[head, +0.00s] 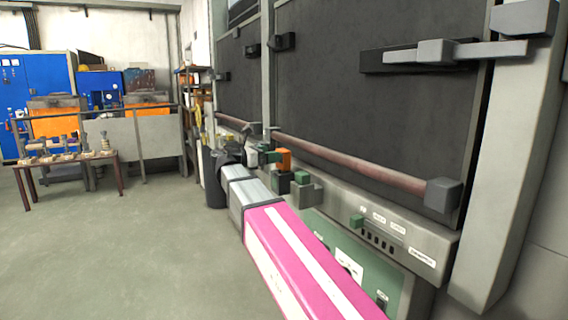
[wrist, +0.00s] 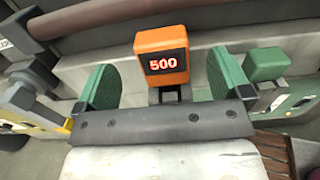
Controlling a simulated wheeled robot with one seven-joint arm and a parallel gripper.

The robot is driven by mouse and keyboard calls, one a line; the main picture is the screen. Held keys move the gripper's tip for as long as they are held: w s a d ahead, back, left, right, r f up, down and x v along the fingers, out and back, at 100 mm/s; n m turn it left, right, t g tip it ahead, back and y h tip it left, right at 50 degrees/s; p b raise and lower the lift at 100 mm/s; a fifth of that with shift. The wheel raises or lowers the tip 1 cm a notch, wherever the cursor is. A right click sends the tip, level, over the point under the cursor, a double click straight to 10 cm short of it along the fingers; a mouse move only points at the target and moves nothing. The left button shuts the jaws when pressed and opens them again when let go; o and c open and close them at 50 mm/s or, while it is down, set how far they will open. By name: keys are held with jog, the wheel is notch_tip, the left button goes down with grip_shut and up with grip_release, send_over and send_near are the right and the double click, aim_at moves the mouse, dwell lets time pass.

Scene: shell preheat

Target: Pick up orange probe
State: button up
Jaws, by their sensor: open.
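The orange probe (wrist: 162,48) is a small upright block with a dark face that reads 500 in red. In the wrist view it stands between the two green finger pads of my gripper (wrist: 163,72), with a visible gap on each side. My gripper is open and holds nothing. In the head view the orange probe (head: 284,159) shows at the far end of my pink and grey arm, by the dark wall panels. My gripper (head: 266,157) is beside it there, small and partly hidden.
A green-topped grey block (wrist: 266,65) stands right of my gripper. A yellow and grey device (wrist: 28,100) is at left. A reddish pipe (head: 350,165) runs along the panels above a control ledge (head: 395,235). A wooden table (head: 70,160) stands far left; the floor between is clear.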

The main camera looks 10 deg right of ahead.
aim_at(287, 151)
jog(key=x, duration=0.8)
jog(key=shift+f, duration=0.1)
jog(key=c, duration=1.2)
jog(key=shift+o, duration=0.2)
